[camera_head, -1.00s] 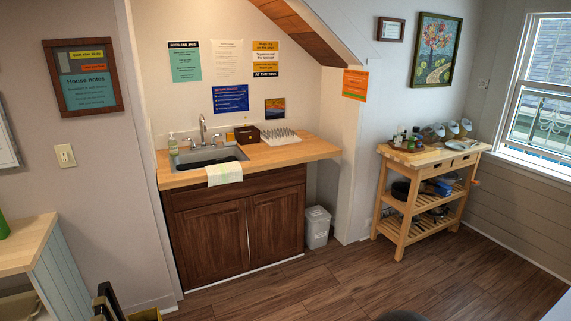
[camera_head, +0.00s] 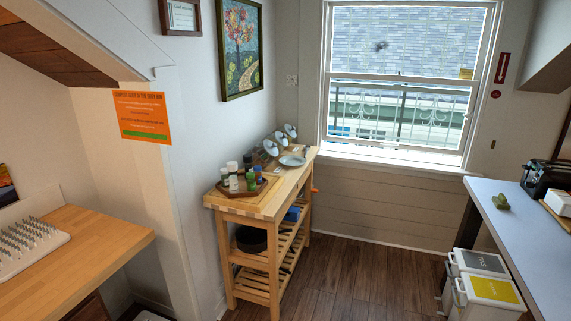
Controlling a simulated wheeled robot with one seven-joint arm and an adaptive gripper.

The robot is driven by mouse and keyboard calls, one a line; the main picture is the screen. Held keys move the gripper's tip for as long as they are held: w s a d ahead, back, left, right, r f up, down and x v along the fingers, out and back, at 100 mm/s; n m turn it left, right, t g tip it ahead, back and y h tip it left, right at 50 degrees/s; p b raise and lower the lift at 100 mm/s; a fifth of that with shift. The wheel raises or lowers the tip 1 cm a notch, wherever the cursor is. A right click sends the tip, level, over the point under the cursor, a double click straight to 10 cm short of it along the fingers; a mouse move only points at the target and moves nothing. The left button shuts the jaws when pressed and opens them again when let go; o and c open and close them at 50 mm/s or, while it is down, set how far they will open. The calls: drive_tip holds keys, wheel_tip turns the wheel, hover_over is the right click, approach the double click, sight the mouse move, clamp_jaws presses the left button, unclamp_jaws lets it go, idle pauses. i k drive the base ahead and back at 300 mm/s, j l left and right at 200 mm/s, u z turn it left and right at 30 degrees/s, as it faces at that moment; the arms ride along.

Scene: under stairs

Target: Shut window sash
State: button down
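The window (camera_head: 404,80) is in the back wall, at the upper middle right of the head view. It has a white frame and a horizontal rail (camera_head: 400,79) across its middle. The upper part shows grey roof shingles outside; the lower part shows an ornate metal railing. I cannot tell from here how far the sash stands open. The white sill (camera_head: 395,156) runs below it. My gripper is not in view.
A wooden cart (camera_head: 262,205) with bottles, a plate and lamp-like items stands left of the window. Two bins (camera_head: 487,292) and a grey counter (camera_head: 525,225) are at right. A wooden counter (camera_head: 75,262) is at left. Wooden floor (camera_head: 365,275) between cart and bins is clear.

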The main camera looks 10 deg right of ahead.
sight(473, 84)
drive_tip(key=i+l+z, duration=0.2)
drive_tip(key=i+z, duration=0.15)
drive_tip(key=i, duration=0.35)
drive_tip(key=i+z, duration=0.4)
drive_tip(key=i, duration=0.3)
drive_tip(key=i+j+z, duration=0.15)
drive_tip(key=i+z, duration=0.2)
drive_tip(key=i, duration=0.35)
drive_tip(key=i+l+u, duration=0.15)
drive_tip(key=i+u, duration=0.2)
drive_tip(key=i, duration=0.3)
drive_tip(key=i+l+u, duration=0.35)
drive_tip(key=i, duration=0.25)
drive_tip(key=i+l+u, duration=0.35)
drive_tip(key=i+l, duration=0.1)
drive_tip(key=i, duration=0.1)
